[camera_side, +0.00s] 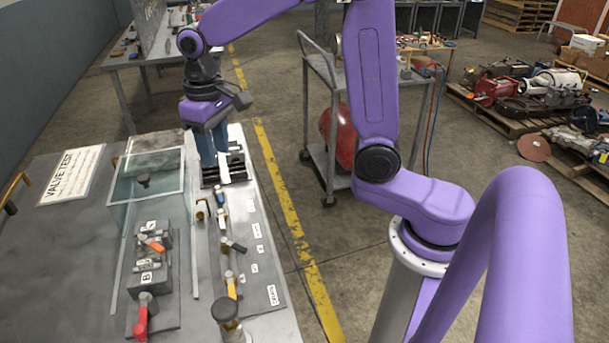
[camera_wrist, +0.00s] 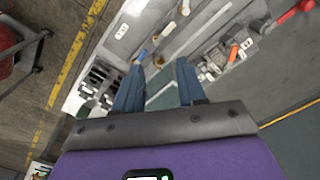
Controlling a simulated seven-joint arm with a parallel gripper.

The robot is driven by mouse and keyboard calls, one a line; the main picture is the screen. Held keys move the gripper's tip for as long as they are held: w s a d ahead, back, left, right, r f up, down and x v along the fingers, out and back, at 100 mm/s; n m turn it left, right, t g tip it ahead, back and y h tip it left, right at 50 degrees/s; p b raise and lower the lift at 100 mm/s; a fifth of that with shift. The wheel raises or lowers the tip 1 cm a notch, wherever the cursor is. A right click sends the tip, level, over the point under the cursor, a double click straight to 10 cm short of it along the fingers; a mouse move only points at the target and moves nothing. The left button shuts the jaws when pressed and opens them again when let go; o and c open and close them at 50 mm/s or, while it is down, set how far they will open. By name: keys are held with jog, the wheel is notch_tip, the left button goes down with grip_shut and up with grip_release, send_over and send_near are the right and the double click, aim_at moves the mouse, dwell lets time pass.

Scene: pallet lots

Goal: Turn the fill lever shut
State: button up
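My gripper (camera_side: 214,158) points down at the far end of the valve bench, above a black slotted rack (camera_side: 238,172). In the wrist view its two blue fingers (camera_wrist: 160,85) are apart with nothing between them. A row of levers runs along the bench's right strip: a blue-handled one (camera_side: 221,198), a dark-handled one (camera_side: 236,246) and a yellow-handled one (camera_side: 231,288). The blue handle also shows in the wrist view (camera_wrist: 140,56), just beyond the left finger. The small white labels are too small to read, so I cannot tell which is the fill lever.
A clear-walled tank (camera_side: 183,180) stands left of the lever row. In front of it are an orange lever (camera_side: 153,244) and a red lever (camera_side: 141,318). A "VALVE TEST" sign (camera_side: 72,175) lies at the left. A cart (camera_side: 318,160) stands beyond the bench, across open floor.

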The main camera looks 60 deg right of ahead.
jog(key=s+d+f+n, duration=0.1)
jog(key=s+n, duration=0.9)
jog(key=s, duration=0.8)
jog(key=shift+s+d+f, duration=0.35)
jog(key=shift+s, duration=0.05)
dwell(0.3)
